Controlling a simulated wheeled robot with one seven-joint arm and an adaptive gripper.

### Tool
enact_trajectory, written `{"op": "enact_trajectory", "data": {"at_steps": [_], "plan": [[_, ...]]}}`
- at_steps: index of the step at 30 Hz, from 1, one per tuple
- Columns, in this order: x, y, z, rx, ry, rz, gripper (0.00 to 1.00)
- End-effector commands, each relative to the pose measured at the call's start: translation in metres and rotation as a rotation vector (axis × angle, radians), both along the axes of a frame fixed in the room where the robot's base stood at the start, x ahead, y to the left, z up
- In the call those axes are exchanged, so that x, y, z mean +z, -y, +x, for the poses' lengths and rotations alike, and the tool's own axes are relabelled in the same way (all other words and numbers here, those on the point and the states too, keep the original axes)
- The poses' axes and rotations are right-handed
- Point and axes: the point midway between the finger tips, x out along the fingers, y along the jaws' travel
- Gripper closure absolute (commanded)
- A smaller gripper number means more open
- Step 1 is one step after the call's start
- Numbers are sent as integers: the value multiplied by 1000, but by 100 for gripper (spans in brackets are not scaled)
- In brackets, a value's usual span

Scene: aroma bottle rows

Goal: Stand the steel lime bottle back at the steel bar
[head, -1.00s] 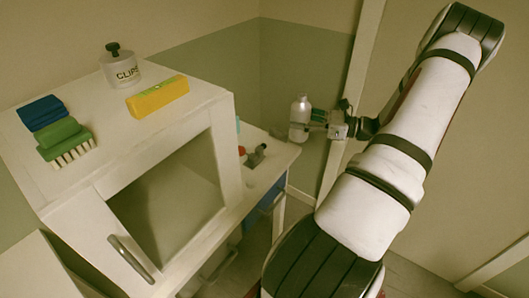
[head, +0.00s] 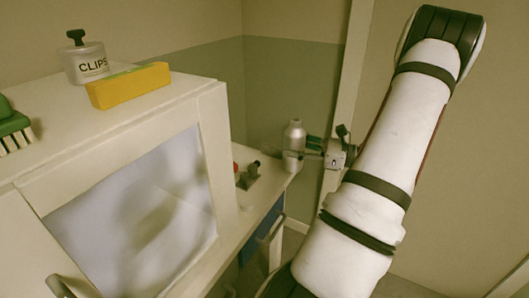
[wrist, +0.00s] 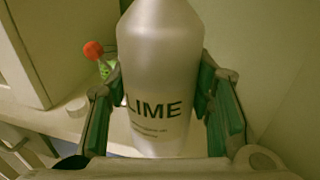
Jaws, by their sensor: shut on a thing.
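The steel lime bottle (head: 294,142) is a grey metal bottle with a narrow neck, upright near the far right end of the white counter. In the wrist view the bottle (wrist: 160,70) fills the middle, with the word LIME facing me. My gripper (wrist: 162,105) is shut on its body, with green-padded fingers on both sides. In the head view my gripper (head: 312,150) reaches it from the right. I cannot tell whether the bottle's base touches the counter. I cannot make out a steel bar for certain.
A white cabinet (head: 215,150) with a glossy door stands at left. On top are a CLIPS jar (head: 86,65), a yellow box (head: 128,86) and a green brush (head: 12,128). A small dark fitting (head: 248,176) is on the counter. A red ball (wrist: 93,50) shows behind the bottle.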

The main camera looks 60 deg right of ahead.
Motion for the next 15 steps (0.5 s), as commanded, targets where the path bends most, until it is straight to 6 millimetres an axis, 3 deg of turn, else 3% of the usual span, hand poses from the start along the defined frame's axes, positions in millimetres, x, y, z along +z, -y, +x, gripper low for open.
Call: {"op": "enact_trajectory", "data": {"at_steps": [9,15], "plan": [[-8,14,74,4,2,0,92],[-9,19,96,2,1,0,92]]}}
